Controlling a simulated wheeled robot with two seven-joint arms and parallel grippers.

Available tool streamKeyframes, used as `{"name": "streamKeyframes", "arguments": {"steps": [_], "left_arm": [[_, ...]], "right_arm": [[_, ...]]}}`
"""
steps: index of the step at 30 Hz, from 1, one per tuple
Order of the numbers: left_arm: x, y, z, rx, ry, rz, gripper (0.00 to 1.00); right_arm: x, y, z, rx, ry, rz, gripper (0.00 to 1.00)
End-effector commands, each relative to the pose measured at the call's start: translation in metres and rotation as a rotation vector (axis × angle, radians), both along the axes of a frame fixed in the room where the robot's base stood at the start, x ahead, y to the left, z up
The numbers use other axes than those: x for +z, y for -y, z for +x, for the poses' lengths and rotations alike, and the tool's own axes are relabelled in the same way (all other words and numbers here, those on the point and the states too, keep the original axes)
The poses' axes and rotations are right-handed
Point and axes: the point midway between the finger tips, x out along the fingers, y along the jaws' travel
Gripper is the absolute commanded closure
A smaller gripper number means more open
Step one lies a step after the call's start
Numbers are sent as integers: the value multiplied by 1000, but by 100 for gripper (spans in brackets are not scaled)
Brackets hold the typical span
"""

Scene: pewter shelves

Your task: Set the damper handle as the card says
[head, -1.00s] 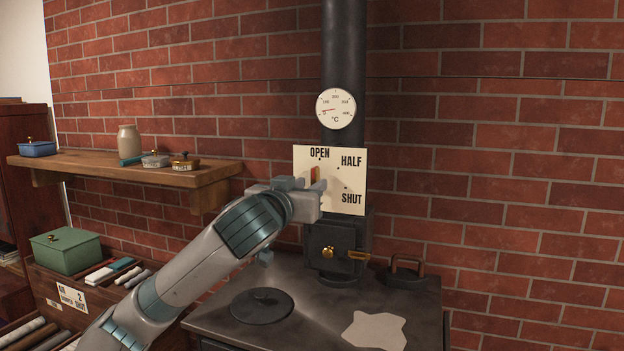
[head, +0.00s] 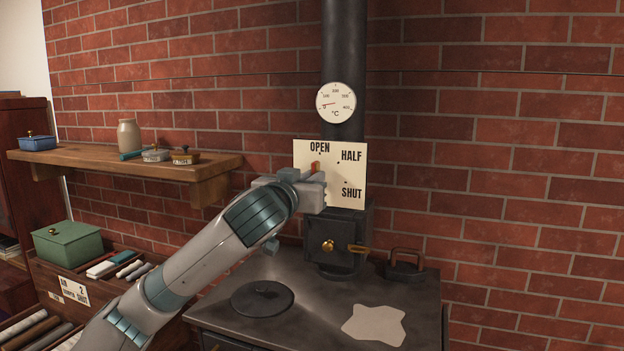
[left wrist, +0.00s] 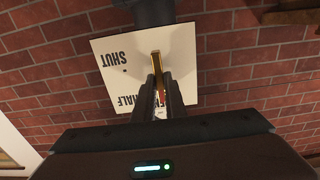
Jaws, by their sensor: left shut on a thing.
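The damper handle (head: 315,166) is a narrow brass-coloured lever with a reddish tip, in front of a cream plate (head: 354,178) marked OPEN, HALF and SHUT. In the head view it stands just below OPEN. My left gripper (head: 317,176) is shut on the handle and hides its lower part. In the left wrist view the handle (left wrist: 156,64) shows between the fingers (left wrist: 163,84), and the plate (left wrist: 115,60) appears upside down, with OPEN mostly covered. The card (head: 74,290), at lower left, has small print that seems to read AIR 2, DAMPER SHUT.
The black stovepipe (head: 344,50) carries a round dial (head: 335,103). Below are the stove top (head: 310,310), a round lid (head: 262,299) and a black handled iron (head: 404,265). A wooden shelf (head: 120,167) with small pots stands left of my arm.

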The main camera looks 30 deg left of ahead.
Motion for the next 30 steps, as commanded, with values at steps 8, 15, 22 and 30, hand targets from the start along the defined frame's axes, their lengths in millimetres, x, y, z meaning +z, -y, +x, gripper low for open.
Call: {"name": "streamKeyframes", "arguments": {"steps": [8, 15, 22, 30], "left_arm": [[1, 1, 0, 1, -17, 70, 100], [2, 3, 1, 1, -52, 215, 100], [1, 7, 2, 0, -100, 414, 100], [0, 10, 2, 2, -160, 665, 100]], "right_arm": [[6, -1, 0, 0, 0, 1, 69], [16, -1, 0, -1, 0, 1, 69], [30, -1, 0, -1, 1, 1, 69], [46, -1, 0, -1, 1, 1, 69]]}}
